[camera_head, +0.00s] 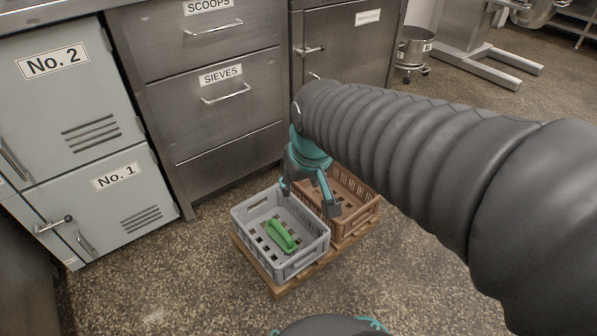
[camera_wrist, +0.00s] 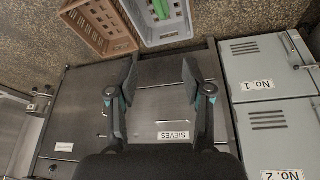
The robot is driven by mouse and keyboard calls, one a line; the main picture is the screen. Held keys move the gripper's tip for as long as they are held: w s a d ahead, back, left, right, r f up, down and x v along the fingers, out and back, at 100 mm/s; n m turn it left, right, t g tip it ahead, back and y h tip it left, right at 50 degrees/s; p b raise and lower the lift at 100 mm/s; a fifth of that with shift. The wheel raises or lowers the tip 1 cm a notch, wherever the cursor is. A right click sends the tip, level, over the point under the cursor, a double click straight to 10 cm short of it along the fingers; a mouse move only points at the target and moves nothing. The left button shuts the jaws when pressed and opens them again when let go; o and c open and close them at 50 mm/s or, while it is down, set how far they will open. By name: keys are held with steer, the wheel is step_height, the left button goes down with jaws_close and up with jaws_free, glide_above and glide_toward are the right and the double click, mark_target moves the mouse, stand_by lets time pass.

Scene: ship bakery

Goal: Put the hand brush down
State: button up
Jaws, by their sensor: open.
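The green hand brush (camera_head: 281,236) lies on the slotted floor of the grey crate (camera_head: 252,240). In the wrist view, part of the brush (camera_wrist: 161,8) shows at the top edge, inside the grey crate (camera_wrist: 168,39). My gripper (camera_head: 309,198) is open and empty, with its fingers apart near the back rim of the grey crate and beside the brown crate. In the wrist view, my gripper (camera_wrist: 158,78) has nothing between its fingers, and the brush is beyond the fingertips. The gripper does not touch the brush.
A brown crate (camera_head: 366,214) stands right beside the grey one, both on a low wooden pallet (camera_head: 279,290). Behind are steel drawers marked SIEVES (camera_head: 222,85) and lockers marked No. 1 (camera_head: 120,195) and No. 2 (camera_head: 55,80). The speckled floor in front is clear.

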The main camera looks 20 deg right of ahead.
steer(key=s+r+t, duration=0.1)
steer(key=s+r, duration=0.1)
steer(key=s, duration=0.6)
steer(key=shift+s+m, duration=0.35)
steer(key=shift+m, duration=0.05)
step_height(320, 180, up, 4)
steer(key=p, duration=0.4)
stand_by(0.4)
